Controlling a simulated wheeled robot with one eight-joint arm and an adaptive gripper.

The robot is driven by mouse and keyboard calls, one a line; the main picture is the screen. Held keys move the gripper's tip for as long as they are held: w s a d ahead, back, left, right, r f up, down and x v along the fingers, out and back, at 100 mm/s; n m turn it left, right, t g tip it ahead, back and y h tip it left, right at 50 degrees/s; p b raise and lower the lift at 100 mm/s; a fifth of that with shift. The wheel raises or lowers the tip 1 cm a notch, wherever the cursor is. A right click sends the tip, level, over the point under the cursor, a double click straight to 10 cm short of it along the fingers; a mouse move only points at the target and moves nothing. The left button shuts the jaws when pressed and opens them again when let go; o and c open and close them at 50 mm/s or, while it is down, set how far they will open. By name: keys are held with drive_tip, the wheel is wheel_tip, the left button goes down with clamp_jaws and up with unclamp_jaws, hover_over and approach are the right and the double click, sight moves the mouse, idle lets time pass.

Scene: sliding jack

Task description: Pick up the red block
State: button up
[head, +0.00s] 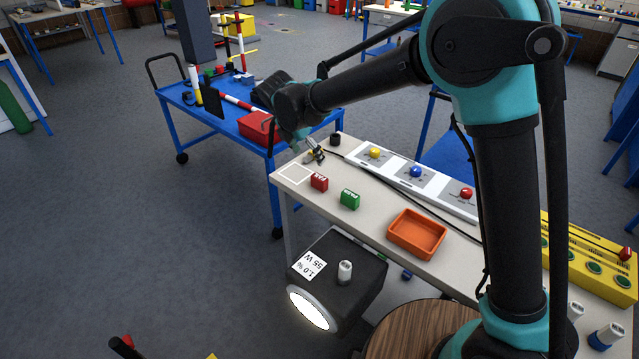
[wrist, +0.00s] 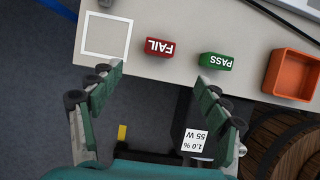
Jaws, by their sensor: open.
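The red block (head: 319,183), marked FAIL, sits on the light table near its left end in the head view. It also shows in the wrist view (wrist: 158,48), upside down, beyond the fingertips and between them sideways. My gripper (wrist: 160,84) is open and empty, with its fingers wide apart. In the head view my gripper (head: 318,155) is over the left end of the table, behind the red block and apart from it.
A green PASS block (head: 349,199) stands right of the red block. An orange tray (head: 417,234) is farther right. A white square outline (head: 296,174) lies left of the red block. Panels with yellow, blue and red buttons (head: 415,171) line the back. A black lamp (head: 338,275) stands in front.

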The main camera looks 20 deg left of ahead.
sight(319, 178)
drive_tip(key=x, duration=1.5)
drive_tip(key=shift+f, duration=0.15)
drive_tip(key=c, duration=1.2)
